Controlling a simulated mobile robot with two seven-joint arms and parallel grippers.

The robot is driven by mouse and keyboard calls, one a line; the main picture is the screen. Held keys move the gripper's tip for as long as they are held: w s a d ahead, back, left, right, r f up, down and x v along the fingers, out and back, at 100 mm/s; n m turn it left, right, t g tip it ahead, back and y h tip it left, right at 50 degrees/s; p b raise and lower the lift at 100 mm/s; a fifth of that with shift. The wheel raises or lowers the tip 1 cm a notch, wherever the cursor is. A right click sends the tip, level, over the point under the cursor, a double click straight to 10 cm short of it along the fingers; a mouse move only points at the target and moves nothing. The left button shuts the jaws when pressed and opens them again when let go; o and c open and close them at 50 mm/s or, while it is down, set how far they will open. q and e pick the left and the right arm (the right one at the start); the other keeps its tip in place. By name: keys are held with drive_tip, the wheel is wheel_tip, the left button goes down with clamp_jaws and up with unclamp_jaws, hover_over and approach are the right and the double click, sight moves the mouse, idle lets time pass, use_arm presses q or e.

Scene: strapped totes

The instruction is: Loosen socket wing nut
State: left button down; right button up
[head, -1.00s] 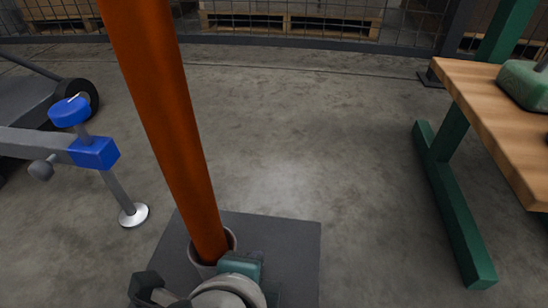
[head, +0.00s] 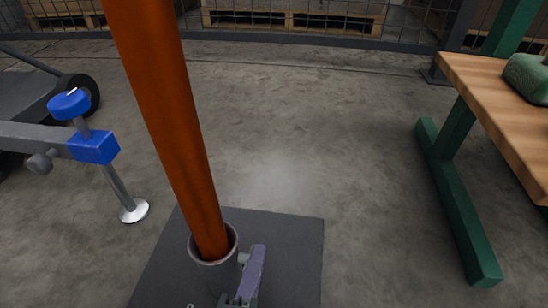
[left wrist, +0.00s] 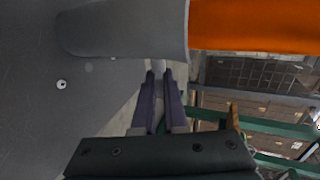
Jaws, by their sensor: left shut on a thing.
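An orange post (head: 165,110) stands slightly tilted in a grey tubular socket (head: 215,274) on a dark square base plate (head: 285,255). In the left wrist view the socket (left wrist: 125,28) lies across the top, with the post (left wrist: 255,25) coming out of it. My left gripper (head: 254,262) is at the right side of the socket. Its purple fingers (left wrist: 158,76) are closed on the small grey wing nut (left wrist: 158,65) at the socket wall. The fingers hide most of the nut. My right gripper is out of view.
A wooden-topped bench (head: 505,110) with green legs stands at the right, a green object (head: 528,78) on it. A grey bar with a blue clamp (head: 93,147) and foot is at the left. Pallets (head: 290,18) stand behind a mesh fence. The floor between is clear.

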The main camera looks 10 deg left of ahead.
use_arm(q)
drive_tip(key=shift+f+t, duration=0.15)
drive_tip(key=shift+t, duration=0.65)
drive_tip(key=c, duration=1)
unclamp_jaws()
drive_tip(key=shift+o, duration=0.2)
drive_tip(key=p+v, duration=0.3)
drive_tip(key=v, duration=0.7)
drive_tip(key=shift+o, duration=0.3)
